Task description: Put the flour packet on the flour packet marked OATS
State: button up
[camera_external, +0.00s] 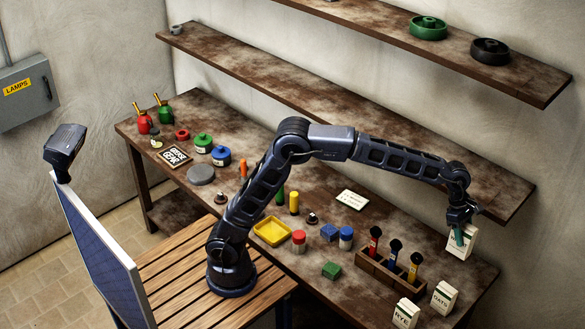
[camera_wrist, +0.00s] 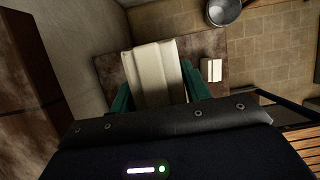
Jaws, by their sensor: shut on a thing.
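My gripper (camera_external: 459,236) is shut on a cream flour packet (camera_external: 463,243) at the right end of the bench. The wrist view shows the held packet (camera_wrist: 155,72) between the two green fingers. Its label is mostly covered by a finger. The packet marked OATS (camera_external: 442,298) stands upright on the bench, below and in front of the held one in the outside view. A third packet, marked RYE (camera_external: 405,314), stands to its left, near the front edge. A small pale packet top (camera_wrist: 211,70) shows right of the held packet in the wrist view; I cannot read its marking.
A wooden rack (camera_external: 382,277) with several coloured-handled tools stands left of the packets. A green block (camera_external: 331,270) lies farther left. The lower wall shelf (camera_external: 400,150) runs behind my arm. A metal pan (camera_wrist: 226,10) shows beyond the bench in the wrist view.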

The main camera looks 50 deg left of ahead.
jog(key=shift+w+d+r, duration=0.1)
jog(key=shift+w+d, duration=0.15)
jog(key=shift+d, duration=0.05)
jog(key=shift+f, duration=0.25)
notch_tip(320, 180, down, 19)
jog(key=shift+f, duration=0.15)
jog(key=shift+f, duration=0.1)
jog(key=o, duration=1.3)
jog(key=shift+c, duration=0.2)
